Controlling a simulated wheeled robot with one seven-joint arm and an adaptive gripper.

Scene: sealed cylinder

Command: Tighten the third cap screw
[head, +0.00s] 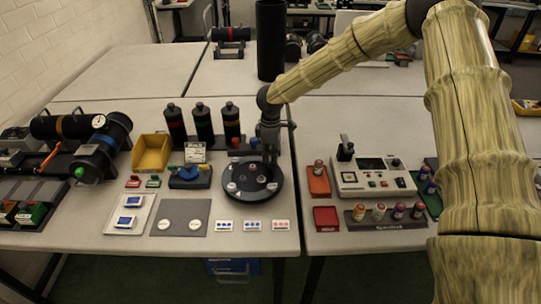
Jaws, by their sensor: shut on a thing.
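A round black disc-shaped fixture (252,194) sits on the near table, left of the table seam. Small light screw-like spots show on its top, one at its left (231,187) and one at its right (272,186); which is the third cap screw I cannot tell. My gripper (268,152) points down over the back right of the fixture. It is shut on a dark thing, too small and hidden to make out. Whether that thing touches a screw cannot be told. My gripper and wrist hide the fixture's back right edge.
Several dark bottles (203,122), a yellow bin (152,153) and a blue-based holder (190,177) stand left of the fixture. A grey mat (180,226) and small cards (252,225) lie in front. A control box (372,178) and red trays (326,217) are on the right.

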